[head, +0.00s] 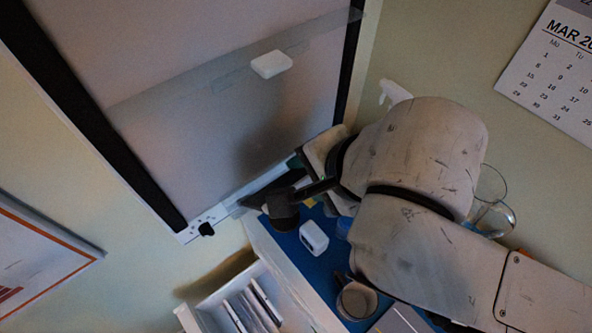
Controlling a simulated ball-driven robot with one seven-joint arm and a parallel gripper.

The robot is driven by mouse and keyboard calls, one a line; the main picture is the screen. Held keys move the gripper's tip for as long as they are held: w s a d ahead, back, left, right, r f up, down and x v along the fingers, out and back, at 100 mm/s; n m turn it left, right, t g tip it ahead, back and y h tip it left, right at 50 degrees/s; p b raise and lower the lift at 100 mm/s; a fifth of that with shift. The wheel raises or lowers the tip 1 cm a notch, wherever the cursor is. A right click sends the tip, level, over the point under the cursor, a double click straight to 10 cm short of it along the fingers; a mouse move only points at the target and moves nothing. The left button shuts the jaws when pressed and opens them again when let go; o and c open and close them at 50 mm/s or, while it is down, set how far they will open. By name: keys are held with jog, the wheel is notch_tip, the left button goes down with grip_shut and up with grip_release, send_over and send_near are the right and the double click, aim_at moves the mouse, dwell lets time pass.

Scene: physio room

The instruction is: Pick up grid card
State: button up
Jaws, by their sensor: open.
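I cannot make out a grid card for certain. Several thin cards or folders (262,304) stand upright in a white open bin (196,313) at the bottom, but no grid shows on them. My gripper (262,206) is open, its dark fingers over the far end of a blue-topped surface (287,240). I see nothing held between the fingers. My arm hides much of the surface to the right.
A small white box (314,238) and a mug (356,300) stand on the blue top. Glassware (490,216) is partly behind my arm. A large dark-framed panel (200,110) is behind the gripper; a calendar (556,72) hangs at upper right.

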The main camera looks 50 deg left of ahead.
jog(key=shift+a+f, duration=0.1)
jog(key=shift+f, duration=0.1)
jog(key=shift+c, duration=0.4)
grip_shut()
jog(key=shift+r, duration=0.15)
